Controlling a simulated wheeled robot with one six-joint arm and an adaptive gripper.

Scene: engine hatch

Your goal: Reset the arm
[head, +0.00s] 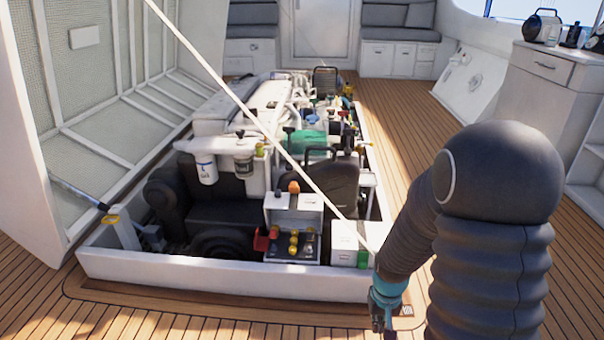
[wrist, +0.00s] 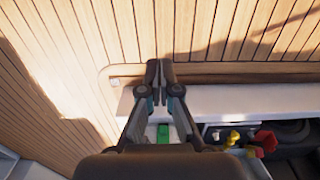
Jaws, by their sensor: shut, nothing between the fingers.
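My gripper (wrist: 159,72) is shut and empty in the wrist view, its two dark fingertips together above the hatch's white rim (wrist: 240,101). In the head view my gripper (head: 383,322) is at the lower middle, partly cut off by the bottom edge, beside the front right corner of the hatch. My dark grey arm bends down to it from the right. The open engine hatch (head: 180,273) has a white rim around the engine (head: 245,105).
The raised hatch cover (head: 110,85) stands at the left. Inside the hatch are a box with yellow knobs (head: 293,225) and a white and green box (head: 350,250). A white cabinet (head: 540,95) stands at the right. The wooden deck (head: 400,100) is clear beyond the arm.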

